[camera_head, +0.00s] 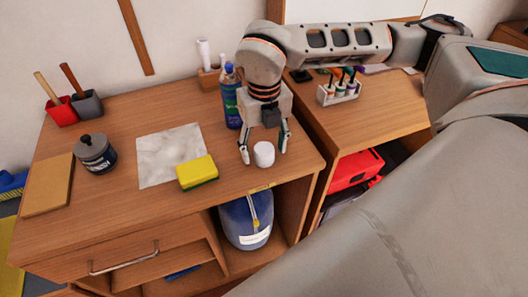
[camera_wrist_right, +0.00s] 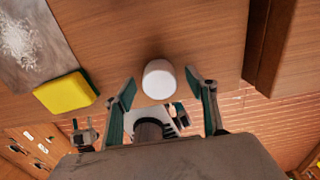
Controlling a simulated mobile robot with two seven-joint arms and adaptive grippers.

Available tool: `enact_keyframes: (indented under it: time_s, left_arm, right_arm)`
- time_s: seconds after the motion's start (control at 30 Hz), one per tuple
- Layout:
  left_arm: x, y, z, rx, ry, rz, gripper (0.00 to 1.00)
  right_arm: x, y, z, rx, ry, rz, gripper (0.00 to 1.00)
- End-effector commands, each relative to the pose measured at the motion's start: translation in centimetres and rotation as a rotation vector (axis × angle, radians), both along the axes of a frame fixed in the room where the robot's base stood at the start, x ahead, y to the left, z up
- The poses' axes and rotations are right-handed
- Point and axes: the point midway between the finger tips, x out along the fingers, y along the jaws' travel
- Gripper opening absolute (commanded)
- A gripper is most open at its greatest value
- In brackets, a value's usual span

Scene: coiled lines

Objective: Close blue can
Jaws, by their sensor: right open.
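A blue can (camera_head: 231,104) stands upright on the wooden desk, partly hidden behind my right arm; its top is partly covered. A small white cap-like cylinder (camera_head: 264,154) stands on the desk in front of it, near the right edge. My right gripper (camera_head: 264,151) points down with its fingers open, one on each side of the white cylinder. In the right wrist view the white cylinder (camera_wrist_right: 159,79) sits between the two spread fingertips (camera_wrist_right: 160,86), with gaps at both sides. My left gripper is not in view.
A dark lidded jar (camera_head: 96,154) and a brown board (camera_head: 48,186) are farther left. A rack of small bottles (camera_head: 338,92) stands at right. A blue container (camera_head: 246,222) is below the desktop.

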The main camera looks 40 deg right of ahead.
Motion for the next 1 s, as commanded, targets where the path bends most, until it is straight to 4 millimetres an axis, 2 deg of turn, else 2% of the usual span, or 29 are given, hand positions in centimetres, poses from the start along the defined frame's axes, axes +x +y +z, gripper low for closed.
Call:
enact_keyframes:
  time_s: [0.13,0.47,0.57,0.6,1.0]
  left_arm:
    - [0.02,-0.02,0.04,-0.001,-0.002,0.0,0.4]
    - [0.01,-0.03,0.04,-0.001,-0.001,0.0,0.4]
    - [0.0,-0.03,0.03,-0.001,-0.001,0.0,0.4]
    - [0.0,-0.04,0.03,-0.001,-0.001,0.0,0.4]
    - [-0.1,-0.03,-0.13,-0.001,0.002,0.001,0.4]
  right_arm:
    - [-0.01,0.04,-1.16,0.001,0.0,0.001,0.56]
    - [0.03,0.04,-1.2,0.001,-0.001,0.001,0.56]
    - [0.03,0.04,-1.2,0.001,-0.001,0.001,0.38]
    - [0.03,0.04,-1.2,0.001,-0.001,0.001,0.28]
    - [0.05,0.05,-1.06,0.001,-0.002,0.001,0.28]
